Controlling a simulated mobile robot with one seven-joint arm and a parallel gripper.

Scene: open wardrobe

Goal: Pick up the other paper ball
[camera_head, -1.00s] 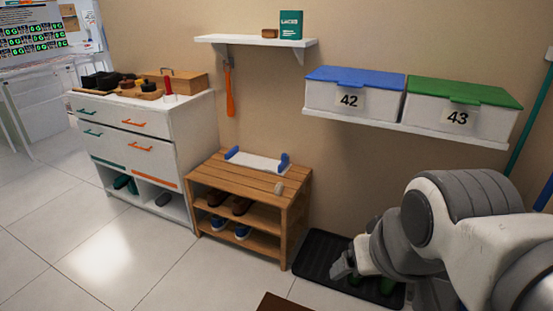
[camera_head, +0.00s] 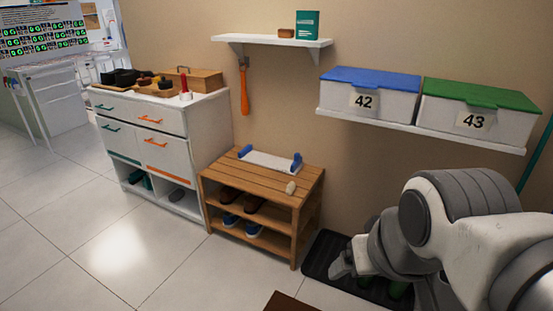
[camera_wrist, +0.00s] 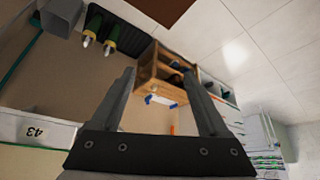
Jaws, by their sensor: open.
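A small whitish crumpled lump, which looks like a paper ball (camera_head: 291,188), lies on top of the wooden shoe bench (camera_head: 272,180), near its right front corner. My gripper (camera_head: 342,265) is low at the right in the head view, in front of the black mat and apart from the bench. In the wrist view my gripper (camera_wrist: 159,73) has its two fingers spread with nothing held between them.
A white and blue rack (camera_head: 268,162) sits on the bench behind the ball. A white drawer cabinet (camera_head: 160,125) stands left of the bench. Bins 42 (camera_head: 365,101) and 43 (camera_head: 472,121) sit on a wall shelf. Open tiled floor (camera_head: 100,240) lies in front.

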